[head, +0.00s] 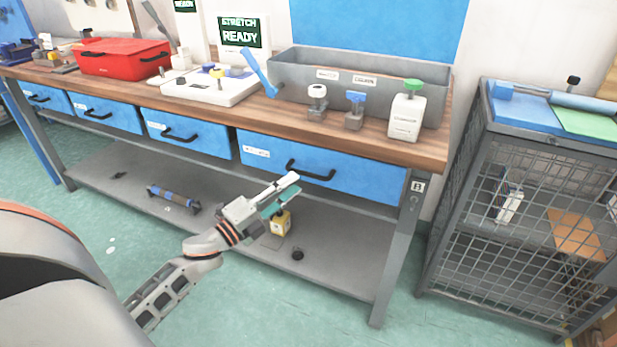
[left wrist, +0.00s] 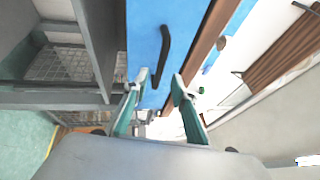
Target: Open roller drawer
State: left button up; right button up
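Blue drawers with black handles sit in a row under the wooden bench top, and all look shut. The widest, rightmost drawer (head: 375,184) has a black handle (head: 318,176) and a small white label I cannot read. My left gripper (head: 286,189) is in front of this drawer, close to the handle's left end. In the left wrist view its fingers (left wrist: 160,84) are spread, with the blue drawer front (left wrist: 143,35) and black handle (left wrist: 165,50) ahead. The handle's near end appears between the fingertips; contact cannot be told. My right gripper is not in view.
The bench top holds a grey bin (head: 290,58), a red toolbox (head: 122,58) and a white bottle with a green cap (head: 406,118). A grey lower shelf (head: 340,270) lies under the drawers. A mesh cabinet (head: 510,225) stands right. The green floor in front is clear.

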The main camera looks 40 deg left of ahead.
aim_at(306, 174)
pick_arm(q)
jog(key=x, duration=0.6)
jog(key=shift+w, duration=0.1)
grip_shut()
